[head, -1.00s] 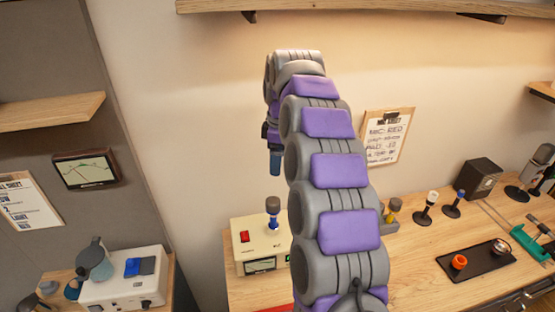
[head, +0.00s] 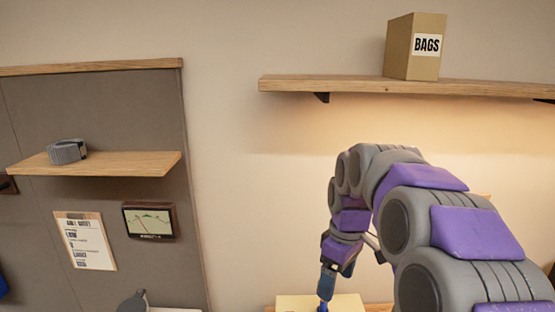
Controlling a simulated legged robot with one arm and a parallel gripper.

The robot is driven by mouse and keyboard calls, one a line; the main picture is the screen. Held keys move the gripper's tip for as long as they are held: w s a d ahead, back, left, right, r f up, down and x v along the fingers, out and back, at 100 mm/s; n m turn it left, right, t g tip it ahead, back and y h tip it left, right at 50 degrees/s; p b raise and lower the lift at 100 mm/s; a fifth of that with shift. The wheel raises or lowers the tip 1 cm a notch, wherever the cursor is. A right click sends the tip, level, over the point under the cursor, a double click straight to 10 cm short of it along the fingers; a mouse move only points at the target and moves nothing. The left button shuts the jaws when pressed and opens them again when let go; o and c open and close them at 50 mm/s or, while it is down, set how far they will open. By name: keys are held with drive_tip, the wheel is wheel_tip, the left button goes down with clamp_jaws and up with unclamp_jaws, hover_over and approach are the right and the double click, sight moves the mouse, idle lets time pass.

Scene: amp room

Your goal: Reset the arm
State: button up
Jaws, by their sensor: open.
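My arm rises from the lower right in the head view and bends over, with its end hanging down. My gripper (head: 327,284) points downward at the end of it, just above a cream box (head: 345,302) at the bottom edge. The jaws show small and from the side, and I see nothing held between them. A small blue thing (head: 322,308) shows just below the fingertips, mostly cut off by the frame. I cannot tell whether the gripper touches it.
A wall shelf (head: 330,84) holding a BAGS box (head: 412,48) runs above my arm. At left a lower shelf (head: 120,165) carries a grey roll (head: 67,151). A screen (head: 150,221) and a clipboard (head: 85,240) hang below it. The wall between is bare.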

drive_tip(key=s+f+m+b, duration=0.1)
drive_tip(key=s+f+m, duration=0.2)
drive_tip(key=s, duration=0.7)
drive_tip(key=s+f+m+g+b, duration=0.1)
drive_tip(key=s+f+m+b, duration=0.1)
drive_tip(key=s+f, duration=0.4)
drive_tip(key=s+d+f+m+b, duration=0.1)
drive_tip(key=s+f+m, duration=0.3)
drive_tip(key=s, duration=1.2)
drive_tip(key=shift+f+m+h, duration=0.3)
drive_tip(key=shift+f, duration=0.1)
